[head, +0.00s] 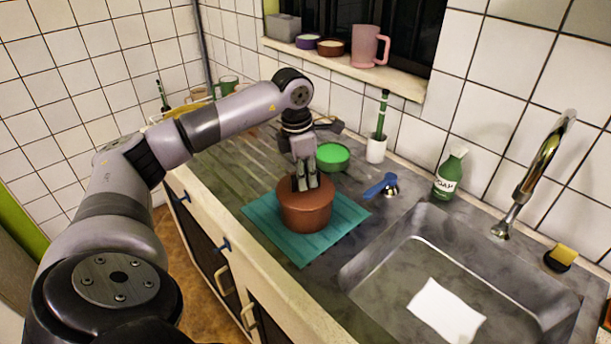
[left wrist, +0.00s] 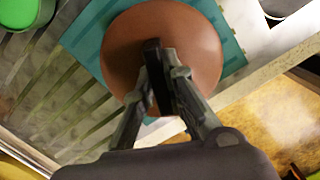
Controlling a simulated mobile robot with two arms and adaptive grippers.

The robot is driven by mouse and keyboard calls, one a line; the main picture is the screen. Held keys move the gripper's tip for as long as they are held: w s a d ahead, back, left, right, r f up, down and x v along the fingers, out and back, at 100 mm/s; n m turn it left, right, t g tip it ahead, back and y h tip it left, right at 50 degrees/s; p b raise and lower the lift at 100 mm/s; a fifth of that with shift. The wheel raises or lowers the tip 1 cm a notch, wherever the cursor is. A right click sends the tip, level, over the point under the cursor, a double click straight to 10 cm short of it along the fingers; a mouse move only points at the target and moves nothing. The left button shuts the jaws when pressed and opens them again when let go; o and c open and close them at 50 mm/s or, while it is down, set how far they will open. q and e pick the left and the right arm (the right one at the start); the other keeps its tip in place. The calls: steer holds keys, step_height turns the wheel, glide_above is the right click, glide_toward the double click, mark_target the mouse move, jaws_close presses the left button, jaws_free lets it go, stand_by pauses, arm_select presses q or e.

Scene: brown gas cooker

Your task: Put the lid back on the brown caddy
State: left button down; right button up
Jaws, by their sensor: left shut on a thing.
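The brown caddy (head: 306,217) stands upright on a teal mat (head: 262,222) on the worktop. Its round brown lid (head: 322,192) is at the caddy's top, level and lined up with it; I see no clear gap, but cannot tell if it is fully seated. My left gripper (head: 305,186) points down over the middle of the lid, shut on its dark handle. In the left wrist view the lid (left wrist: 200,45) fills the middle, with the gripper (left wrist: 158,75) closed around the dark upright handle (left wrist: 153,55). The lid hides the caddy there. My right gripper is out of view.
A green bowl (head: 333,157) stands close behind the caddy. A blue-handled tap knob (head: 382,187) is to its right, near the sink (head: 400,262), which holds a white sheet (head: 446,311). A white cup with a green brush (head: 377,147) and a green bottle (head: 449,175) stand along the wall.

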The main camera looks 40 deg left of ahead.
arm_select(q)
steer(key=shift+f, duration=0.15)
stand_by(0.7)
steer(key=c, duration=1.6)
jaws_free()
steer(key=shift+o, duration=0.4)
steer(key=o, duration=0.4)
steer(key=shift+r+p, duration=2.75)
steer(key=shift+r, duration=0.8)
